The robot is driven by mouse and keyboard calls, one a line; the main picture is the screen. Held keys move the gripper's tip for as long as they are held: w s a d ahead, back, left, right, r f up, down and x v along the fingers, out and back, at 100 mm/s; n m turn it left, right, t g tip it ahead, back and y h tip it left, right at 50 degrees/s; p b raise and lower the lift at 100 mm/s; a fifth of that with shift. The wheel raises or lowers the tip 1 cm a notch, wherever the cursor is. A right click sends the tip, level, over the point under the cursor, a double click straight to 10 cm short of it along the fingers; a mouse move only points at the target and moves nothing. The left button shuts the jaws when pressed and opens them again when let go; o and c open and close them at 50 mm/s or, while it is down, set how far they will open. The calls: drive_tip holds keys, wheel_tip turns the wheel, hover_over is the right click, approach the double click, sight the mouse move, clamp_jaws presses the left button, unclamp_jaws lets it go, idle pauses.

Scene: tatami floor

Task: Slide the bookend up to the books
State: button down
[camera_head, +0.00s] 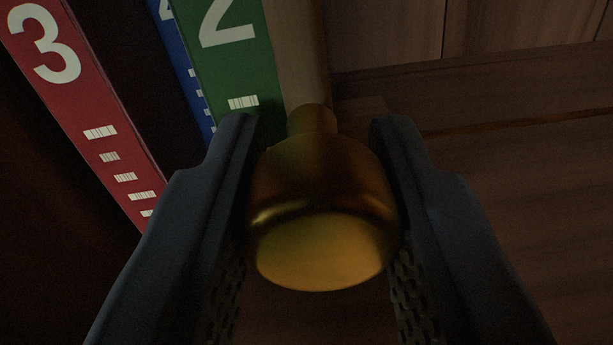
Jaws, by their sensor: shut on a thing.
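The bookend (300,55) shows as an upright beige slab with a large round brass knob (320,250) on its front. My gripper (313,125) is shut on the knob, with one dark finger on each side. To the left of the slab stand a green book (238,65) marked 2, a mostly hidden blue book (182,55), and a red book (85,110) marked 3 that looks tilted. The slab's left side meets the green book's edge in this view; I cannot tell whether they touch. My left finger hides the lower part of the green book.
A wooden shelf surface (510,150) lies clear to the right of the bookend. A wooden back panel (390,35) rises behind. The gap between the red and blue books is dark, as is the lower left corner.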

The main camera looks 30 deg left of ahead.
drive_tip(key=shift+r, duration=0.2)
drive_tip(key=c, duration=1.1)
unclamp_jaws()
drive_tip(key=shift+c, duration=0.2)
drive_tip(key=p+v, duration=0.1)
drive_tip(key=v, duration=1.2)
drive_tip(key=shift+s+f+p, duration=0.15)
drive_tip(key=shift+s+p, duration=0.2)
drive_tip(key=shift+s, duration=0.05)
drive_tip(key=shift+d, duration=0.1)
